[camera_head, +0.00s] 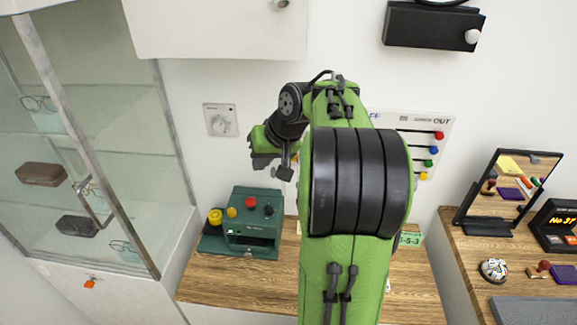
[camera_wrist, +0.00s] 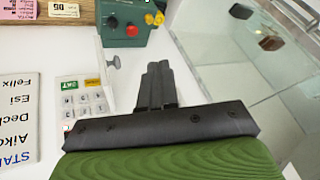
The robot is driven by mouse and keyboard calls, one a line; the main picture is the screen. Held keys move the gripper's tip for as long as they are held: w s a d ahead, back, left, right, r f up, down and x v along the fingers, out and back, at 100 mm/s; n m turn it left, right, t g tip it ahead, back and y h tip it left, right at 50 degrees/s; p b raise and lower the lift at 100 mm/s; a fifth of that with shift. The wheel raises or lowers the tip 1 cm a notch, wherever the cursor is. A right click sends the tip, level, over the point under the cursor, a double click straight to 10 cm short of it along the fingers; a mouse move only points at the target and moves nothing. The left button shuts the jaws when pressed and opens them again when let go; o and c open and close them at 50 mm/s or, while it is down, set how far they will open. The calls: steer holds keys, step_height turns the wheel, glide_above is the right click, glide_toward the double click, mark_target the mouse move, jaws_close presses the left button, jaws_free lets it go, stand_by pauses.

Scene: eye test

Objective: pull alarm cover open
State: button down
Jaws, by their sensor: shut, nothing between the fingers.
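A white alarm keypad box (camera_wrist: 82,98) with grey keys and green and orange labels shows upside down in the wrist view. A thin white panel, which looks like its cover (camera_wrist: 103,68), stands out from the box at the side nearer my gripper, with a small silver knob (camera_wrist: 113,62). The keys are uncovered. My gripper (camera_wrist: 155,70) is shut and empty, to the right of the knob and apart from it in that view. In the head view my gripper (camera_head: 286,170) is in front of the wall; my arm hides the keypad there.
A green device with coloured buttons (camera_head: 252,222) stands on the wooden counter (camera_head: 215,287). A glass cabinet (camera_head: 110,130) is at left. A name board (camera_head: 432,122) and dial thermostat (camera_head: 220,121) are on the wall. A mirror (camera_head: 508,190) stands at right.

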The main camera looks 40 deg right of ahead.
steer(key=s+d+f+m+t+p, duration=0.1)
steer(key=s+d+f, duration=0.15)
steer(key=d, duration=0.65)
steer(key=s+d+f+m+p, duration=0.1)
steer(key=s+d+f+m, duration=0.15)
steer(key=d, duration=0.75)
steer(key=w+a+f, duration=0.4)
steer(key=w+f, duration=0.5)
steer(key=shift+w+a+n, duration=0.2)
steer(key=shift+w+n, duration=0.05)
steer(key=shift+n, duration=0.2)
